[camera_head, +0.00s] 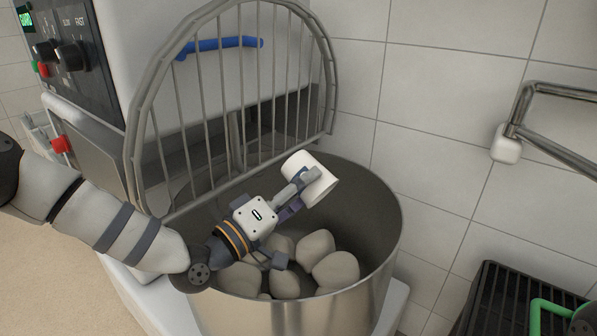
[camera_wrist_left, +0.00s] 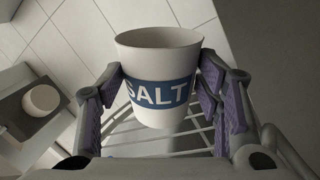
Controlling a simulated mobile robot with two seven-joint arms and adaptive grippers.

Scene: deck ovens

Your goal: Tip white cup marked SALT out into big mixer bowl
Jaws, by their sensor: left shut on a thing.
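The white cup marked SALT (camera_head: 321,186) is held over the big mixer bowl (camera_head: 372,225), tilted well over on its side in the head view. In the left wrist view the cup (camera_wrist_left: 160,55) shows its round mouth and a blue band reading SALT; its contents are not visible. My left gripper (camera_head: 304,184) is shut on the cup, its purple-padded fingers (camera_wrist_left: 160,92) on both sides of the band. The steel bowl stands open below and holds several pale, rounded lumps (camera_head: 335,270). My right gripper is not in view.
The wire guard (camera_head: 205,100) with a blue handle (camera_head: 220,46) stands raised behind the bowl. The mixer body (camera_head: 120,40) is behind it at the left. A metal bar (camera_head: 555,150) juts from the tiled wall at right. A black crate (camera_head: 500,290) stands at bottom right.

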